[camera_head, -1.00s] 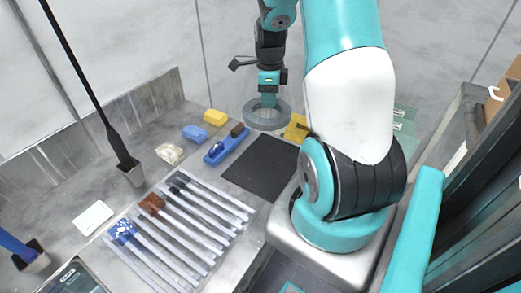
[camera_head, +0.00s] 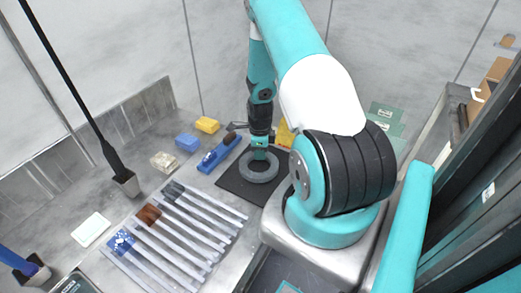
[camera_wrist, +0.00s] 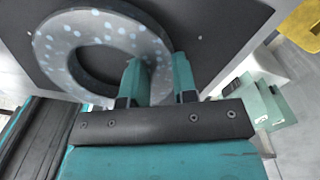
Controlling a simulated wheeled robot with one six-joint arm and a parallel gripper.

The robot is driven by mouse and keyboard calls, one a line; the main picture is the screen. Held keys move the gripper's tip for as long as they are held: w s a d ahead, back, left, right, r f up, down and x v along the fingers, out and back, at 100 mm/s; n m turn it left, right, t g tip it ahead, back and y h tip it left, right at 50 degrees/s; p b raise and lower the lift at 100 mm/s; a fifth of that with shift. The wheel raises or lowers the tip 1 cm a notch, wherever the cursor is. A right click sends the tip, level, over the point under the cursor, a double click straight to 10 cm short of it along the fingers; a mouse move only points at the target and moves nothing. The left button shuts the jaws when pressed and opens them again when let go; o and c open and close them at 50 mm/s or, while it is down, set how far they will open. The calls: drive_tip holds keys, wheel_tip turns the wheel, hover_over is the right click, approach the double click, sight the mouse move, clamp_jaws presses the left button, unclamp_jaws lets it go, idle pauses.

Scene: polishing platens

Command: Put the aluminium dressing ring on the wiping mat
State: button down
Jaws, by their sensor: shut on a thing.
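The grey aluminium dressing ring (camera_head: 259,168) is over the black wiping mat (camera_head: 232,182) in the head view. It looks level and low, but I cannot tell whether it touches the mat. In the wrist view the speckled ring (camera_wrist: 100,30) has one finger inside its hole and the other outside its rim. My gripper (camera_head: 258,152) is shut on the ring's wall on the far side; it also shows in the wrist view (camera_wrist: 160,80). The mat (camera_wrist: 215,25) spreads dark behind the ring there.
A blue brush (camera_head: 220,152) lies left of the mat. Blue (camera_head: 187,142) and yellow (camera_head: 207,125) blocks sit behind it. A rack of slats (camera_head: 175,235) fills the front. A yellow piece (camera_head: 284,133) stands right of my gripper. The mat's front part is clear.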

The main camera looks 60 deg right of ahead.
drive_tip(key=shift+f, duration=0.15)
drive_tip(key=shift+f, duration=0.2)
drive_tip(key=c, duration=0.9)
unclamp_jaws()
drive_tip(key=shift+r, duration=0.15)
